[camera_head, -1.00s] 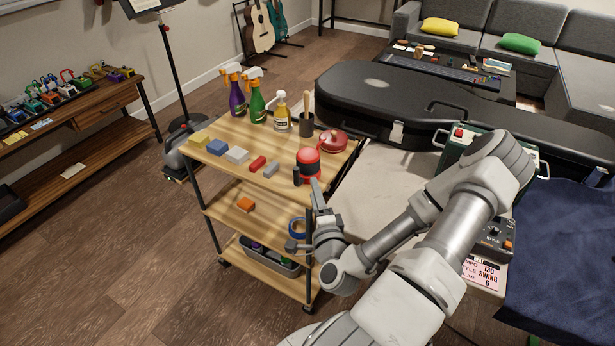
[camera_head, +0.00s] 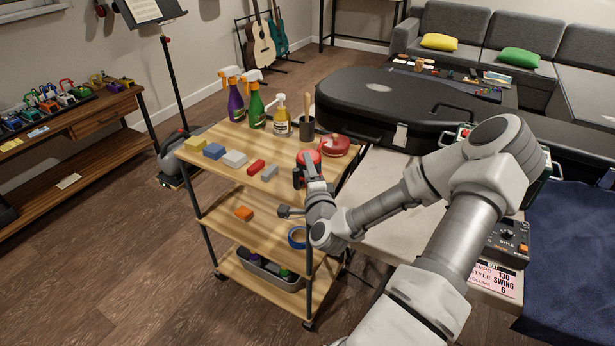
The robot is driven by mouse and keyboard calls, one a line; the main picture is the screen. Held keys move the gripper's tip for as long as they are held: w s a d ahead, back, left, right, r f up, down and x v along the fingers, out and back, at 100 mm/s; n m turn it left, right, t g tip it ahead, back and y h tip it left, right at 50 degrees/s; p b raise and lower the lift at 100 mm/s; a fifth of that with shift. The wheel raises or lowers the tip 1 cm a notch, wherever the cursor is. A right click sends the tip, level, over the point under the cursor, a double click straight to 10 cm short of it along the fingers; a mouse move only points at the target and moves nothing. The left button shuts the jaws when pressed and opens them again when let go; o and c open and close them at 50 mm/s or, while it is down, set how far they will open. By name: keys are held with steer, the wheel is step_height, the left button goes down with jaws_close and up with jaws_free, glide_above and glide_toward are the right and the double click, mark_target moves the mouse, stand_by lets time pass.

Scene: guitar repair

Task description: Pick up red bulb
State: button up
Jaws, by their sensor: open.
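Two red rounded things sit at the right end of the cart's wooden top, and I cannot tell for sure which is the red bulb. One is a rounded red thing (camera_head: 334,146) with a small pale spot, near the back right corner. The other is an upright red and black thing (camera_head: 302,158) near the front edge. My gripper (camera_head: 311,168) is open, its visible finger overlapping the red and black thing in the view. Contact cannot be told. The arm hides part of that thing and the cart's edge.
Spray bottles (camera_head: 256,108), a yellow bottle (camera_head: 281,122) and a dark cup (camera_head: 307,127) stand behind. A black guitar case (camera_head: 370,100) lies behind the cart.

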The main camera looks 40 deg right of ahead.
steer(key=x, duration=0.4)
steer(key=shift+w+d+b, duration=0.2)
steer(key=shift+d+b, duration=0.05)
steer(key=shift+b, duration=0.15)
jaws_close()
stand_by(1.0)
